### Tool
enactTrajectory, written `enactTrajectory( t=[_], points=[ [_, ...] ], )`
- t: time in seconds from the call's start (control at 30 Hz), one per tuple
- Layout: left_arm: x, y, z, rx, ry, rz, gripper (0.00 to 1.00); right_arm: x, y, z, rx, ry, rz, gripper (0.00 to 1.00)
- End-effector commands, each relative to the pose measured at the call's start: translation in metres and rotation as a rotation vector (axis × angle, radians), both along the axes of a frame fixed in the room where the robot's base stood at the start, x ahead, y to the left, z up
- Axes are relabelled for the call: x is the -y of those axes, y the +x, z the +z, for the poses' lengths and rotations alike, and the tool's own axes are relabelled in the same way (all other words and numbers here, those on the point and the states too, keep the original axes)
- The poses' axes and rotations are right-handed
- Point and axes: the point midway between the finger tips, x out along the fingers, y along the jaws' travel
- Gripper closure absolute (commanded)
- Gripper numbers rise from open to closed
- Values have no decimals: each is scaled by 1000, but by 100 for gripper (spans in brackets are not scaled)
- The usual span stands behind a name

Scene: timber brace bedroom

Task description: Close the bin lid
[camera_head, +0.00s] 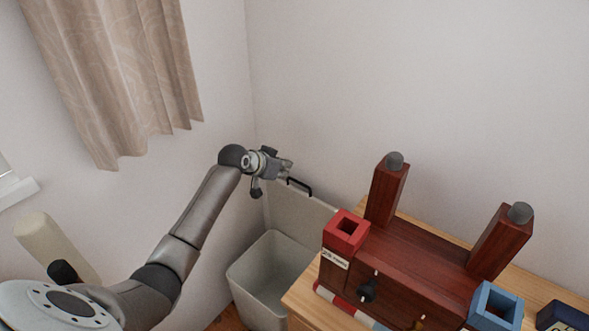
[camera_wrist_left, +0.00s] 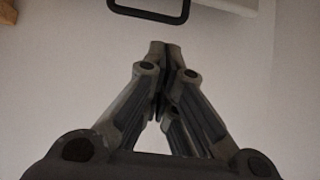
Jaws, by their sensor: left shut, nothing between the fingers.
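The bin (camera_head: 268,274) is a pale grey open container on the floor in the corner, left of the wooden table. Its lid (camera_head: 303,219) stands raised against the wall behind it, with a black handle (camera_head: 300,187) at the top edge. My left gripper (camera_head: 288,168) is shut and empty, just above and left of the handle in the head view. In the left wrist view the shut fingertips (camera_wrist_left: 165,47) sit a little below the black handle (camera_wrist_left: 150,14), with a visible gap. My right gripper is not in view.
A wooden table (camera_head: 305,296) at the right carries a dark red wooden box (camera_head: 420,262) with two posts, a red square block (camera_head: 346,232) and a blue one (camera_head: 495,306). A beige curtain (camera_head: 120,75) hangs at the upper left. Wall is close behind the lid.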

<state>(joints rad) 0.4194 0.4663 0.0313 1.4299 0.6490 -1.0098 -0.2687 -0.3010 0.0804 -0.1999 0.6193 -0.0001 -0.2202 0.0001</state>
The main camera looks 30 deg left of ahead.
Motion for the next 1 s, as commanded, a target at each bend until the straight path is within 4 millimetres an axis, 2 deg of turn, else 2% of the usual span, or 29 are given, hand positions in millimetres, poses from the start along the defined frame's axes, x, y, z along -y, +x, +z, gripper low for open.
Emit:
enactTrajectory(
  t=[0.2, 0.4, 0.63, 1.0],
  points=[
    [4, 26, -22, -1, -1, 1, 100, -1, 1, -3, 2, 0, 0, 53],
    [6, 44, -36, 0, -1, 2, 100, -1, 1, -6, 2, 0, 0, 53],
    [7, 54, -44, 0, 1, 2, 100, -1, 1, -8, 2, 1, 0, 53],
    [8, 55, -45, -1, 2, 0, 100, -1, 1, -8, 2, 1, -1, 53]
  ],
)
